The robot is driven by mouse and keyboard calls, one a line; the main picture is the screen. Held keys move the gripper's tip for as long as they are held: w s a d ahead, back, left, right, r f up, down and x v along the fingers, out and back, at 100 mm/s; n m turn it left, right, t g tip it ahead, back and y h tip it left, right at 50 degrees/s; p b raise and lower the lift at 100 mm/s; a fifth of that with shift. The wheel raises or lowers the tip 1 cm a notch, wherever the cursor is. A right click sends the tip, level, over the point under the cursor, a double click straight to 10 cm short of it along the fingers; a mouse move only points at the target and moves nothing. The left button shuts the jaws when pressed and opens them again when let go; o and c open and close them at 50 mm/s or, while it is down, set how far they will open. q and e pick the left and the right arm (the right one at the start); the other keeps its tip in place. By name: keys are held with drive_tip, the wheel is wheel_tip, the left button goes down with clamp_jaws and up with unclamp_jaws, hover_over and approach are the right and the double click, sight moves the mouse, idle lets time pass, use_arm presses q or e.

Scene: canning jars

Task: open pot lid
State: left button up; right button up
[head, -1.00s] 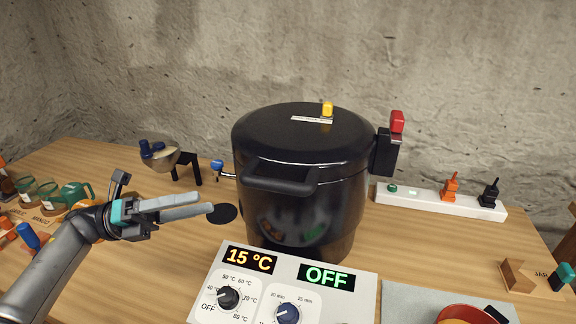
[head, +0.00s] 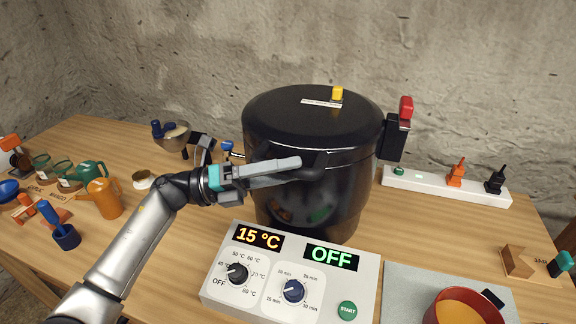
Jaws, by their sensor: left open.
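The large black pot (head: 335,195) stands on the wooden table with its black lid (head: 312,115) on. The lid has a yellow knob (head: 338,93) and a white label on top. A red-topped latch piece (head: 405,108) sits at its right side. A dark handle (head: 314,163) sticks out at the front. My left gripper (head: 299,167) is open, its fingers pointing right in front of the pot at the handle's height. The fingers partly cover the handle; I cannot tell whether they touch it. My right gripper is not in view.
A control panel (head: 222,284) reading 15 °C and OFF stands before the pot. A white strip (head: 440,188) with plugs lies at the right. A red pan (head: 463,306) sits at front right. Green (head: 90,174) and orange (head: 104,198) jugs stand at the left.

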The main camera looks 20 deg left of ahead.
use_arm(q)
drive_tip(key=shift+w+d, duration=0.1)
drive_tip(key=shift+d, duration=0.05)
clamp_jaws()
idle(0.4)
idle(1.0)
